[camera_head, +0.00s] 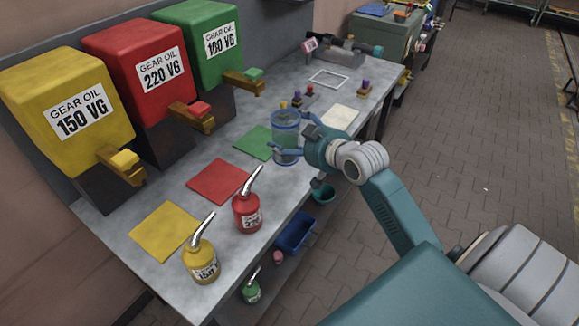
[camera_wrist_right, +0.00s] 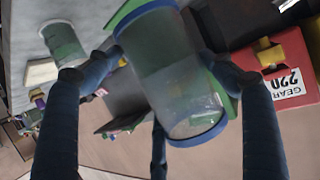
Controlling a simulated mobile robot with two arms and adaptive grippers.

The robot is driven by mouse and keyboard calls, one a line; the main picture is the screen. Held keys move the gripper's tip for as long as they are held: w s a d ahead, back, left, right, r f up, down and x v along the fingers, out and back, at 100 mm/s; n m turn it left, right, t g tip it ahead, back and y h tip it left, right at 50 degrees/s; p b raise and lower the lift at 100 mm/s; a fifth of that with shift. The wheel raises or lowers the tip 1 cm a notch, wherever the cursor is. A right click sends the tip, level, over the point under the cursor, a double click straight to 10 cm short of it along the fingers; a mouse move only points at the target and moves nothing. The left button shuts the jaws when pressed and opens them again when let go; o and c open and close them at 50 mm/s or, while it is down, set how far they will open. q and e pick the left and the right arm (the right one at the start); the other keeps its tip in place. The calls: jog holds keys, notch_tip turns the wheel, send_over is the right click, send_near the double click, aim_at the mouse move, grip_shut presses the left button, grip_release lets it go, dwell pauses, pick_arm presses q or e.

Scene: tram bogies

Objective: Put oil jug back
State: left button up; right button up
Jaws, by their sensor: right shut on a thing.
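A clear jug with blue rims (camera_head: 286,124) is over the workbench, to the right of the green mat (camera_head: 257,142). My right gripper (camera_head: 290,137) is shut on it, with the fingers around its body. In the right wrist view the jug (camera_wrist_right: 178,75) fills the middle, tilted in the picture, between the dark fingers (camera_wrist_right: 160,85). Whether its base touches the bench cannot be told. My left gripper is not in view.
Yellow (camera_head: 75,85), red (camera_head: 140,65) and green (camera_head: 205,30) gear oil tanks line the bench's back. Red (camera_head: 247,215) and yellow (camera_head: 200,262) oil cans stand near the front edge. A cream pad (camera_head: 340,117) and a white frame outline (camera_head: 329,78) lie beyond the jug.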

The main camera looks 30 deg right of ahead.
aim_at(297, 158)
notch_tip(297, 158, down, 7)
jog(key=shift+a+r, duration=0.1)
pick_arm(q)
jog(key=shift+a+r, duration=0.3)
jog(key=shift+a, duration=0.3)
pick_arm(e)
jog(key=shift+f, duration=2.1)
jog(key=o, duration=1.4)
jog(key=shift+f, duration=0.15)
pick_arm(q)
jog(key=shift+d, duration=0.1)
